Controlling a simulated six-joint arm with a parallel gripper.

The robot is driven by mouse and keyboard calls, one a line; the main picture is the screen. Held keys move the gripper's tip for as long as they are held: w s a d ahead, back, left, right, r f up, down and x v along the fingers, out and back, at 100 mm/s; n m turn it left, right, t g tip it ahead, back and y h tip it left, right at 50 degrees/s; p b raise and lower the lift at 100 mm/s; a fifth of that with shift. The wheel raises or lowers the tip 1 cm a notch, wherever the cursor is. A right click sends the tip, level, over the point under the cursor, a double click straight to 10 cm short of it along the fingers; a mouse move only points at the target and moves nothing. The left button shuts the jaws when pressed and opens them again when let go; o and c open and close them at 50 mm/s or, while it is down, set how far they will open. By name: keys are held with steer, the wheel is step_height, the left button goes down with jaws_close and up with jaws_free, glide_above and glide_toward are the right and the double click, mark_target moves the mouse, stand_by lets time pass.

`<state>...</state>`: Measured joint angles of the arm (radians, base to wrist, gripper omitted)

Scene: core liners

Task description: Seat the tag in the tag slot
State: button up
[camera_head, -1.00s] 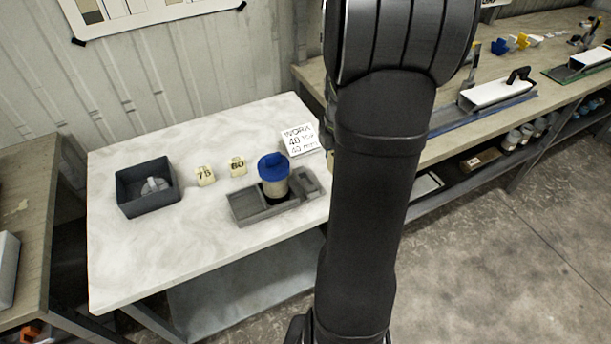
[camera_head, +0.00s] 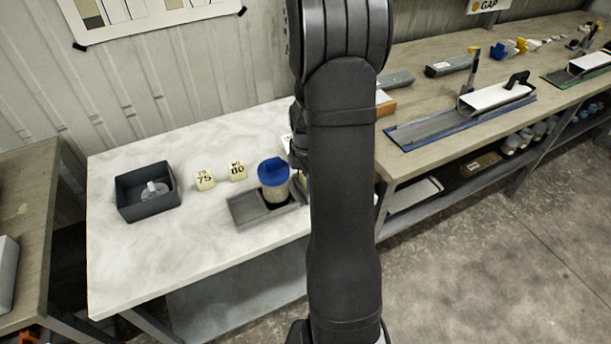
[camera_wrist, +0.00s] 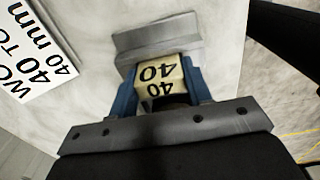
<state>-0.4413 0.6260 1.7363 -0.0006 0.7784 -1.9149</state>
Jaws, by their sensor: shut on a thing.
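My gripper (camera_wrist: 160,78) is shut on a cream tag (camera_wrist: 158,70) marked 40, held between its two blue fingers in the wrist view. A grey holder (camera_wrist: 155,37) shows just beyond the tag; I cannot tell whether the tag touches it. In the head view the grey holder (camera_head: 246,210) stands on the white table, with a blue-capped container (camera_head: 274,180) in it. My arm hides the holder's right end, where the raised slot part stood in view earlier. The tag slot's opening is hidden in both views, and the tag is hidden in the head view.
Two cream tags, 75 (camera_head: 205,180) and 80 (camera_head: 237,171), stand left of the holder. A dark open bin (camera_head: 147,192) with a pale object inside is farther left. A white sign (camera_wrist: 35,55) lies beside the holder. The front left of the table is clear.

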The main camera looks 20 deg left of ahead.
steer(key=shift+f, duration=0.1)
steer(key=o, duration=1)
steer(key=shift+c, duration=0.2)
step_height(320, 180, up, 12)
steer(key=shift+f, duration=4.15)
